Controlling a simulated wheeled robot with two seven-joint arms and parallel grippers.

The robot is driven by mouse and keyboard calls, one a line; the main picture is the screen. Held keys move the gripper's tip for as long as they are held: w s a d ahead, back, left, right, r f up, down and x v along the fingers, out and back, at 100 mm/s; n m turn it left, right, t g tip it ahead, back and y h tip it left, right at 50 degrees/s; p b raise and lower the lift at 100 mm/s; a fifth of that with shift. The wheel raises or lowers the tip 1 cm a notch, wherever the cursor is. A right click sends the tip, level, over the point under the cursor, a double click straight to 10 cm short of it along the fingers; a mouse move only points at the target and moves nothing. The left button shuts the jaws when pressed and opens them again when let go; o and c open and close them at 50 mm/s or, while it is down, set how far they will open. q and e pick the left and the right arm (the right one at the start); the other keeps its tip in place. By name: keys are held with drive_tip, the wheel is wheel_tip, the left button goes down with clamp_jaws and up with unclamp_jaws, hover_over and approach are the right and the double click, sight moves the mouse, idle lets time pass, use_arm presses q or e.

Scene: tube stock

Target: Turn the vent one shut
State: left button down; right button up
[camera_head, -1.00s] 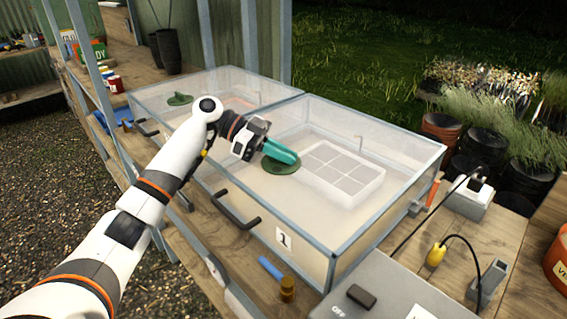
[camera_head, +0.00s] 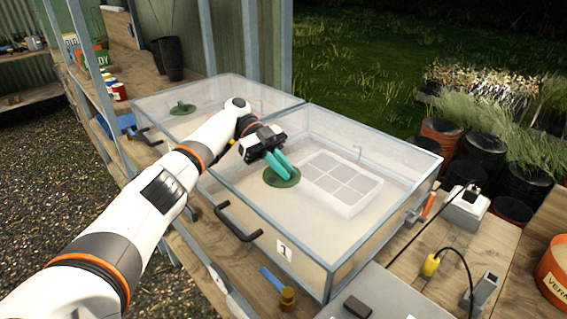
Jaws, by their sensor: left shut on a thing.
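The vent of propagator one is a round green disc (camera_head: 284,180) on the clear lid of the box labelled 1 (camera_head: 284,249). My left gripper (camera_head: 283,168) is over this vent, its teal fingers pointing down at it. The fingers are close together and shut on the vent's grip, which they mostly hide. Whether the vent's openings are covered cannot be told. A second green vent (camera_head: 183,109) with an upright grip sits on the lid of the box behind. My right gripper is not in view.
A white divided tray (camera_head: 342,180) lies inside box 1, right of the vent. A black handle (camera_head: 238,222) is on its front side. A grey switch box (camera_head: 385,300), a blue item (camera_head: 271,278) and a brass-coloured fitting (camera_head: 288,298) are in front. Black pots (camera_head: 482,150) stand at right.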

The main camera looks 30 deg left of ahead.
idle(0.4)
use_arm(q)
drive_tip(key=c, duration=1.5)
unclamp_jaws()
